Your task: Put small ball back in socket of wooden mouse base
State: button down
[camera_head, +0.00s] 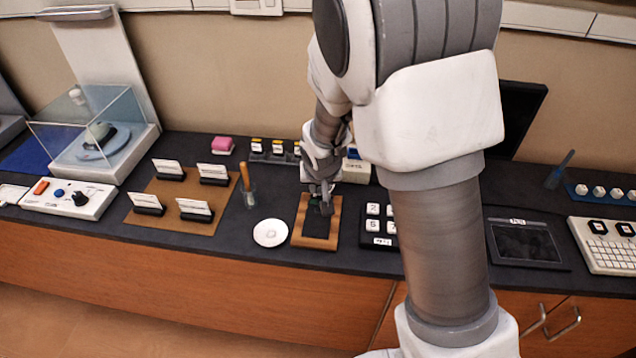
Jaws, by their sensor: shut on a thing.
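A small wooden block or frame with a dark middle (301,237) lies on the dark counter near the centre; it appears to be the wooden mouse base. Its socket cannot be made out. My gripper (321,203) points down over the middle of this wooden piece, with its fingertips at or just above the dark part; contact cannot be told. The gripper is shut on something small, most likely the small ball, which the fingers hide. No loose ball shows elsewhere on the counter.
A round white dish (270,233) lies just left of the wooden piece, and a numbered keypad (376,226) just right, partly behind my arm. A cup with a stick (248,193) and a brown board with card holders (178,220) stand further left. The counter's front edge is close.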

notch_tip(320, 180, down, 4)
jog(key=b, duration=0.2)
jog(key=shift+f+b, duration=0.15)
jog(key=shift+b, duration=0.15)
jog(key=shift+f+b, duration=0.5)
jog(key=shift+b, duration=0.05)
jog(key=shift+f+b, duration=0.35)
jog(key=shift+b, duration=0.5)
dwell(1.1)
dwell(0.4)
jog(key=c, duration=0.7)
grip_release()
jog(key=shift+o, duration=0.3)
jog(key=o, duration=0.4)
jog(key=shift+r, duration=0.15)
